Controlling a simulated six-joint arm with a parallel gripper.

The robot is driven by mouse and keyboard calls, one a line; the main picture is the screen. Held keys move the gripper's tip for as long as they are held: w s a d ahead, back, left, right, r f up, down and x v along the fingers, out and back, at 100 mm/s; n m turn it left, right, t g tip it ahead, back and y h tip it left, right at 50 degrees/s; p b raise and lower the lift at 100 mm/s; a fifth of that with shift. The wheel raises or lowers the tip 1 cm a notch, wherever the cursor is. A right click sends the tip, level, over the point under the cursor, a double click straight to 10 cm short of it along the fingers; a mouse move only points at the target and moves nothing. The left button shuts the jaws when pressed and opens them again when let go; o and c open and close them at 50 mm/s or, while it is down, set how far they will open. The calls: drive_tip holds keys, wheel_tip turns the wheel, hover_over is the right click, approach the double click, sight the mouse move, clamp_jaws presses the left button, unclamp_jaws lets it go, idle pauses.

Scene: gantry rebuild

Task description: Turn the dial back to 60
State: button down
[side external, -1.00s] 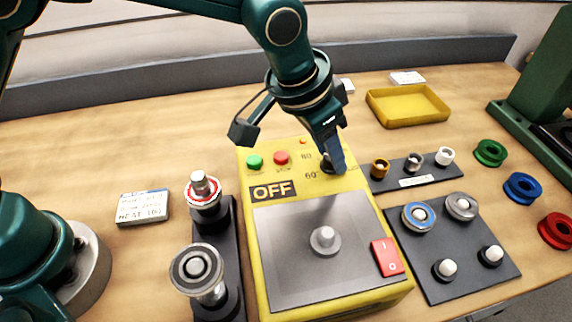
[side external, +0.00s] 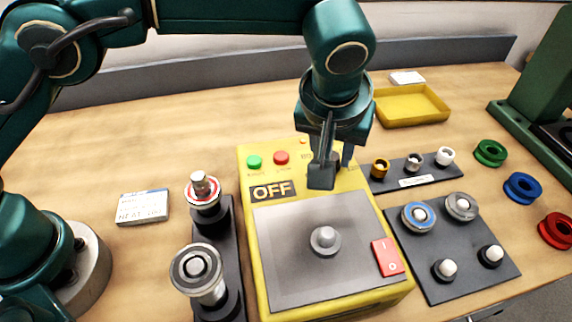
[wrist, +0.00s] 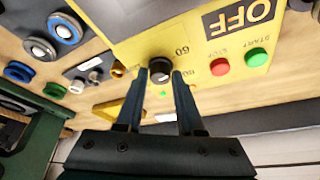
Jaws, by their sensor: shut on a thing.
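The dial (wrist: 159,66) is a dark round knob on the yellow machine (side external: 249,228). In the wrist view it sits between the two fingers of my gripper (wrist: 161,76), which are shut on its sides. The printed 60 (wrist: 182,50) shows beside the dial in the wrist view; which mark the dial points to is too small to tell. In the side external view my gripper (side external: 333,172) points down over the top right of the machine face and hides most of the dial.
The machine face has a green start button (side external: 255,162), a red stop button (side external: 281,158), an OFF sign (side external: 271,192), a metal plate with a peg (side external: 325,239) and a red switch (side external: 387,257). Racks of parts stand close on both sides. A yellow tray (side external: 410,106) lies behind.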

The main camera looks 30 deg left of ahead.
idle(0.4)
drive_tip(key=c, duration=0.5)
unclamp_jaws()
drive_tip(key=shift+v, duration=2.55)
